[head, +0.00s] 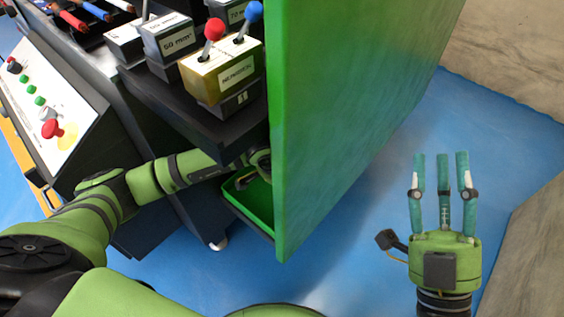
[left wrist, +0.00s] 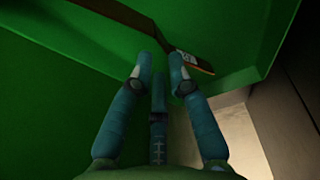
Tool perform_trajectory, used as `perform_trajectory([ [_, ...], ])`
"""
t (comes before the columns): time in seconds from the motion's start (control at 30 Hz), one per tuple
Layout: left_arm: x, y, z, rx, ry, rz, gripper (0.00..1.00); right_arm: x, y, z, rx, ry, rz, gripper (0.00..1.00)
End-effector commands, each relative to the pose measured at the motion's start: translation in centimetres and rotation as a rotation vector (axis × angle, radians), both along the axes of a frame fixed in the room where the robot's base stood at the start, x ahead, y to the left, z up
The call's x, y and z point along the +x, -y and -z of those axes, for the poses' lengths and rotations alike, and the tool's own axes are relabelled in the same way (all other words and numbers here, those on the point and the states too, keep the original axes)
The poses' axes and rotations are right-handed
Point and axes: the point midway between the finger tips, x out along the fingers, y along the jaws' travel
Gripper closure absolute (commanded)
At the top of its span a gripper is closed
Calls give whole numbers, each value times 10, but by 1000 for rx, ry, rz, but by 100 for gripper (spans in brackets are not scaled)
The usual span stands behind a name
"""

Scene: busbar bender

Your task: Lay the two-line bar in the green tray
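The green tray (head: 248,199) sits low under the machine in the head view, partly covered by a large green panel. My left arm reaches in there from the left; its gripper is mostly hidden behind the panel. In the left wrist view a dark, bent bar (left wrist: 127,16) with a small white label (left wrist: 189,57) lies against a green surface. I cannot read how many lines the label has. My left gripper (left wrist: 161,66) has its fingertips apart, just short of the bar. My right gripper (head: 440,158) is open and empty above the blue floor.
The large green panel (head: 350,100) stands right of the machine and blocks the view behind it. A control panel (head: 45,100) with buttons is at the left. Labelled blocks (head: 222,70) with red and blue knobs stand on top. Blue floor on the right is clear.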

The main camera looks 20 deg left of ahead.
Motion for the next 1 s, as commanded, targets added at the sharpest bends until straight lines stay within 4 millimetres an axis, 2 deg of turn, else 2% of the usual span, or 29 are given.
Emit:
perform_trajectory([
  [0.03, -1, -1, -7, 1, 1, 1, 82, 7, 1, 6, -18, -59, 11, 60],
  [0.23, -5, -3, -20, 0, 3, 0, 82, 30, 7, 48, -90, -301, 52, 60],
  [0.5, -10, -5, -34, 0, 4, 1, 82, 42, 24, 112, -176, -628, 105, 60],
  [0.77, -16, -7, -48, -1, 4, 0, 82, 31, 44, 172, -252, -941, 150, 60],
  [1.0, -21, -9, -61, -1, 4, 1, 82, 3, 65, 220, -314, -1222, 182, 60],
])
